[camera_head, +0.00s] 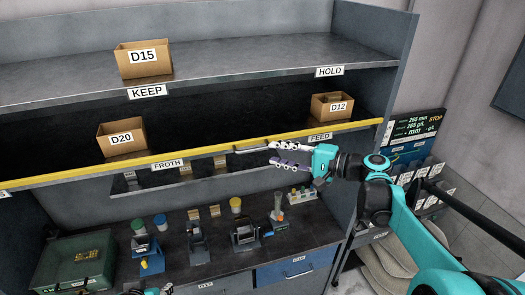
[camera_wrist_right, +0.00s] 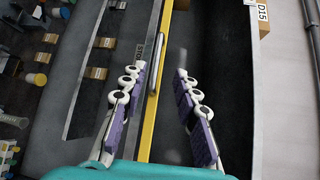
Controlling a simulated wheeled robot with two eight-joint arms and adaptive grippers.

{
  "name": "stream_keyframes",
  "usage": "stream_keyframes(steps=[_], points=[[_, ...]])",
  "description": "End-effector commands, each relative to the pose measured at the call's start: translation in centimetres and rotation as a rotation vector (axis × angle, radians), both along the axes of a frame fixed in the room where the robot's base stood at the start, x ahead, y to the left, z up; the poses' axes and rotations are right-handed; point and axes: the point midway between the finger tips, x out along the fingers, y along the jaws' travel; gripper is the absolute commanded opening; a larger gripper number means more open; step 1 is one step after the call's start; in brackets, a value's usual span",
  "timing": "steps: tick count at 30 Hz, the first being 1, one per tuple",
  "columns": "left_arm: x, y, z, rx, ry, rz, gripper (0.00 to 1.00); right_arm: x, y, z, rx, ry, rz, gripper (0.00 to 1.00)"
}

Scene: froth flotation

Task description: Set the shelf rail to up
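The yellow shelf rail (camera_head: 210,151) runs along the front of the middle shelf, just above the FROTH (camera_head: 168,164) and FEED (camera_head: 320,137) labels. A thin grey handle (camera_head: 250,149) sits on the rail. My right gripper (camera_head: 270,156) is at the rail, just right of the handle. In the right wrist view, my right gripper (camera_wrist_right: 160,73) has its fingers spread, with the yellow rail (camera_wrist_right: 151,110) and grey handle (camera_wrist_right: 155,65) between them. I cannot tell whether either finger touches. A small part of my left gripper (camera_head: 148,291) shows at the bottom edge; its fingers are not clear.
Boxes D20 (camera_head: 122,138) and D12 (camera_head: 331,106) stand on the middle shelf behind the rail, and D15 (camera_head: 143,60) on the top shelf. Small bench equipment (camera_head: 197,238) stands below. A green case (camera_head: 76,262) is at lower left.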

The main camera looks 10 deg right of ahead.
Motion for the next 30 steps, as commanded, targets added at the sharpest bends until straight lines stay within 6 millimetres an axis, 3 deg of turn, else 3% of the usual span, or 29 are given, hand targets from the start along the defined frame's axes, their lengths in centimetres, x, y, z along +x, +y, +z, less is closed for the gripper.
stream_keyframes(steps=[7, 23, 26, 29, 30], points=[[0.0, 0.0, 0.0, 0.0, 0.0, 0.0, 0.4, -2.0, -2.4, 0.5, 0.001, 0.0, -0.001, 0.31], [0.0, 0.0, -0.2, 0.0, 0.0, 0.0, 0.4, -2.3, -2.5, 0.2, -0.004, 0.002, 0.001, 0.31], [0.0, 0.0, -1.7, 0.0, 0.0, 0.0, 0.4, -2.8, -1.6, -1.9, -0.04, 0.016, 0.006, 0.31], [0.0, 0.0, -4.7, 0.0, 0.0, 0.0, 0.4, -4.0, 0.1, -6.6, -0.13, 0.045, 0.015, 0.31], [0.0, 0.0, -6.2, 0.0, 0.0, 0.0, 0.4, -4.7, 1.0, -9.0, -0.18, 0.059, 0.02, 0.31]])
